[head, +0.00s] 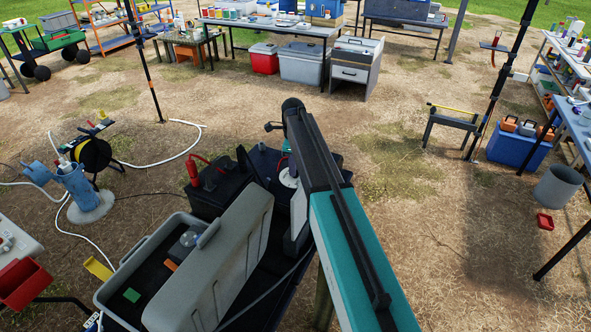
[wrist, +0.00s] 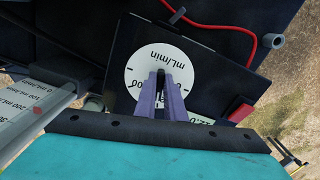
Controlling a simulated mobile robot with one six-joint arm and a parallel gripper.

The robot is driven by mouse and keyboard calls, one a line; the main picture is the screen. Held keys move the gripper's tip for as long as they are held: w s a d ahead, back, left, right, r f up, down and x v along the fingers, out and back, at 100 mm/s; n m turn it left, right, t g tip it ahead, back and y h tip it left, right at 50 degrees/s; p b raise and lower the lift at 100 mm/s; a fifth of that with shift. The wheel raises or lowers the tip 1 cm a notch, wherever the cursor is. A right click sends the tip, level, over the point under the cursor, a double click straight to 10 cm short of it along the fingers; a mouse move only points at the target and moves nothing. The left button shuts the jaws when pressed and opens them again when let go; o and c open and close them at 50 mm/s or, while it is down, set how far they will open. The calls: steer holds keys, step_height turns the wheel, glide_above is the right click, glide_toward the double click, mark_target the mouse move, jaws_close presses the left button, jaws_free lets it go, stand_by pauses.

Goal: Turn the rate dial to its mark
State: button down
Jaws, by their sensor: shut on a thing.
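The rate dial (wrist: 140,66) is a round white disc marked "mL/min" on the dark face of a control box (wrist: 190,60). It stands upside down in the wrist view. My gripper (wrist: 161,76) has its two purple fingers over the lower part of the disc, shut on the small dark knob of the dial. The fingers and knob hide part of the scale. Dark tick marks show near the disc's edge; I cannot tell which is the mark.
A red cable (wrist: 215,24) and red switch (wrist: 240,112) are close to the dial. An open grey case (head: 152,245) and a black battery (head: 217,187) stand beside my arm.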

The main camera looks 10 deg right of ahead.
steer(key=n, duration=0.4)
steer(key=shift+s+d, duration=0.1)
steer(key=shift+s, duration=0.1)
steer(key=shift+s+n+p, duration=0.15)
steer(key=shift+n+p, duration=0.2)
steer(key=shift+n, duration=1.65)
steer(key=c, duration=1.8)
jaws_free()
steer(key=shift+o, duration=0.2)
steer(key=shift+r, duration=0.15)
step_height(320, 180, up, 14)
steer(key=b, duration=0.3)
steer(key=shift+f+b, duration=0.25)
steer(key=shift+b, duration=0.05)
